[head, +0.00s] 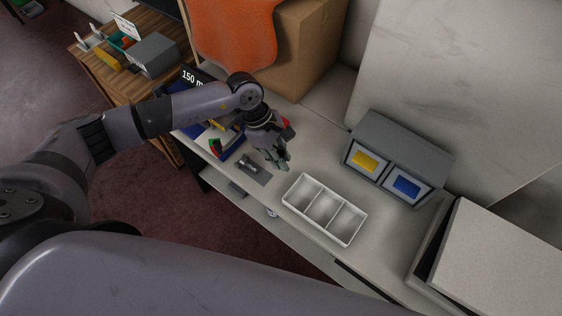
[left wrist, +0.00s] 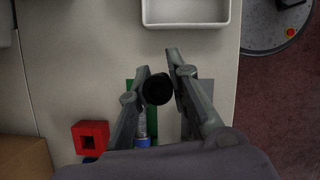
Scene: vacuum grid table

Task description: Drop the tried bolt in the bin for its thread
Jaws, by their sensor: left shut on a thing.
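My left gripper (head: 280,160) is above the table, just left of the white tray. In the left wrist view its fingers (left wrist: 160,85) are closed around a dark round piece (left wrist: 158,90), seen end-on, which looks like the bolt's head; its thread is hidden. A grey two-compartment bin (head: 408,143) stands at the back right, with a yellow label (head: 364,161) on its left compartment and a blue label (head: 406,187) on its right one. The gripper is apart from the bin. My right gripper is not in view.
A white three-compartment tray (head: 325,210) looks empty on the table. A grey plate with a metal part (head: 250,165) lies near the front edge. A red block with a square hole (left wrist: 90,136) is beside the gripper. A cardboard box (head: 305,45) stands behind; a pale box (head: 500,250) is at right.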

